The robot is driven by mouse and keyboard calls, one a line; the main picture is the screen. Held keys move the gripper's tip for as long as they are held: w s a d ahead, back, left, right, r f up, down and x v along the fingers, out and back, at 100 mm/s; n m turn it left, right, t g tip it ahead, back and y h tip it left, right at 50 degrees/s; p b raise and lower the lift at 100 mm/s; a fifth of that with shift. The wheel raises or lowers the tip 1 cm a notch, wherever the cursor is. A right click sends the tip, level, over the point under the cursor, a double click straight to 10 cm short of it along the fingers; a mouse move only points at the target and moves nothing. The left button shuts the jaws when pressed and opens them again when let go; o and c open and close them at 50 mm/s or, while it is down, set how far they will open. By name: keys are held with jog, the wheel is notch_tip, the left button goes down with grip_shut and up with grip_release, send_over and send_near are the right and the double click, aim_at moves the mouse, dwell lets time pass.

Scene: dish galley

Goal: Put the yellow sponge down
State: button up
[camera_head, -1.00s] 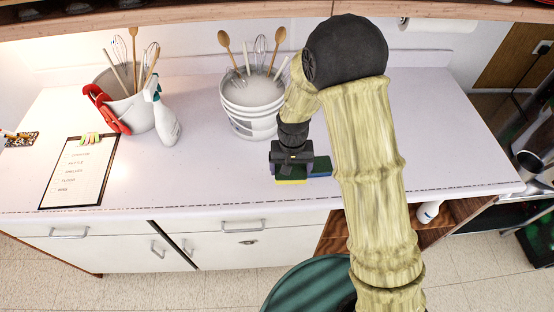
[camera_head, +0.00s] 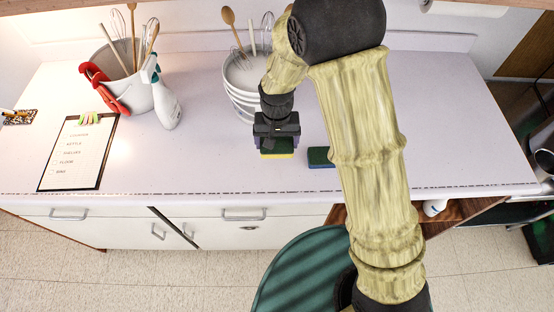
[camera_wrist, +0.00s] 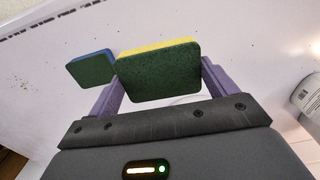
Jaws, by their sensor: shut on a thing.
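The yellow sponge (camera_head: 277,155) has a dark green scouring side and is held between the fingers of my gripper (camera_head: 277,140). In the wrist view the sponge (camera_wrist: 158,72) shows its green face, with a yellow edge along the top, between the two purple fingers of my gripper (camera_wrist: 160,82). It is over the white counter (camera_head: 215,170); I cannot tell whether it touches the surface. A second sponge, blue with a green side (camera_head: 320,157), lies on the counter to the right of my gripper. It also shows in the wrist view (camera_wrist: 92,69), left of the yellow one.
A white bucket with utensils (camera_head: 243,78) stands just behind my gripper. A spray bottle (camera_head: 165,105), another utensil bucket (camera_head: 130,92) with red-handled items and a clipboard (camera_head: 78,160) are at the left. The counter's right part is clear, beyond my arm.

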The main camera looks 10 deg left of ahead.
aim_at(277, 143)
jog(key=shift+f+p, duration=0.55)
jog(key=shift+f, duration=1.85)
jog(key=shift+f+p, duration=0.6)
jog(key=shift+f, duration=1.45)
jog(key=shift+f, duration=0.2)
jog(key=o, duration=0.9)
jog(key=shift+r, duration=0.2)
notch_tip(277, 143, up, 12)
jog(key=b, duration=0.3)
